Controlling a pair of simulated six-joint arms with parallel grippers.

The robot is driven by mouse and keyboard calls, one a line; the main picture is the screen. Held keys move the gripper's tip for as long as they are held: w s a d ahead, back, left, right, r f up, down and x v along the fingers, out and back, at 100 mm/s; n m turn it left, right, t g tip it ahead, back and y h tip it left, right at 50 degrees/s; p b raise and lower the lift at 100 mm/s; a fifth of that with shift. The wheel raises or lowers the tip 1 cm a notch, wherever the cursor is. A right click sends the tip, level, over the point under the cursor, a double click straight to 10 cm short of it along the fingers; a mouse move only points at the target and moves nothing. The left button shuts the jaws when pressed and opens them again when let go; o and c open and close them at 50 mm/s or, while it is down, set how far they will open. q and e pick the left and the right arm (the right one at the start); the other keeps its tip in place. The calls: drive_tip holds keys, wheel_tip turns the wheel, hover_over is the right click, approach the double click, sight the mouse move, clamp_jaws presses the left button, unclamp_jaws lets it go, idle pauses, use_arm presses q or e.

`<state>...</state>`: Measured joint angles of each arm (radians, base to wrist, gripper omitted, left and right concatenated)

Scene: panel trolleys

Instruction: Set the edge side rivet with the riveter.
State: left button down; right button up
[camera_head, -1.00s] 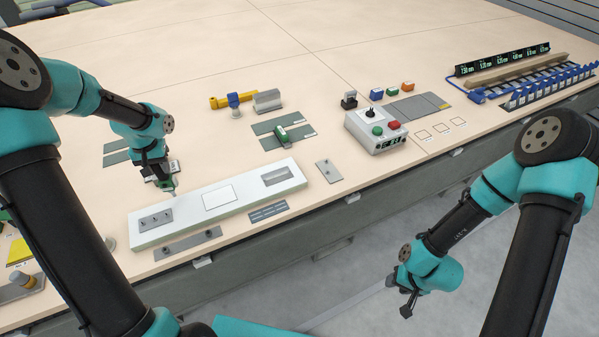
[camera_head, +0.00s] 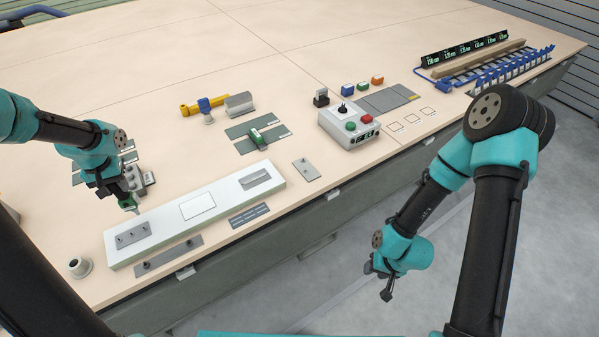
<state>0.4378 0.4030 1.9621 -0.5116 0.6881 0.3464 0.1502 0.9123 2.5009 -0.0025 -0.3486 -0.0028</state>
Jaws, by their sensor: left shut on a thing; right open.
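My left gripper (camera_head: 124,194) is shut on a small green tool with a pale tip, likely the riveter (camera_head: 129,203). It holds the tool tip down, just behind the left end of a long white board (camera_head: 215,215). A grey plate (camera_head: 132,236) with several small rivet heads lies on that left end. The tip appears close above the board's back edge; I cannot tell if it touches. A grey strip (camera_head: 168,257) with small studs lies in front of the board. My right gripper (camera_head: 380,282) is open and empty, beyond the table's front edge over the floor.
A yellow-and-blue tool (camera_head: 203,105) lies farther back. A blue-toothed rack (camera_head: 512,70) is far right.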

use_arm(q)
drive_tip(key=shift+r, duration=2.65)
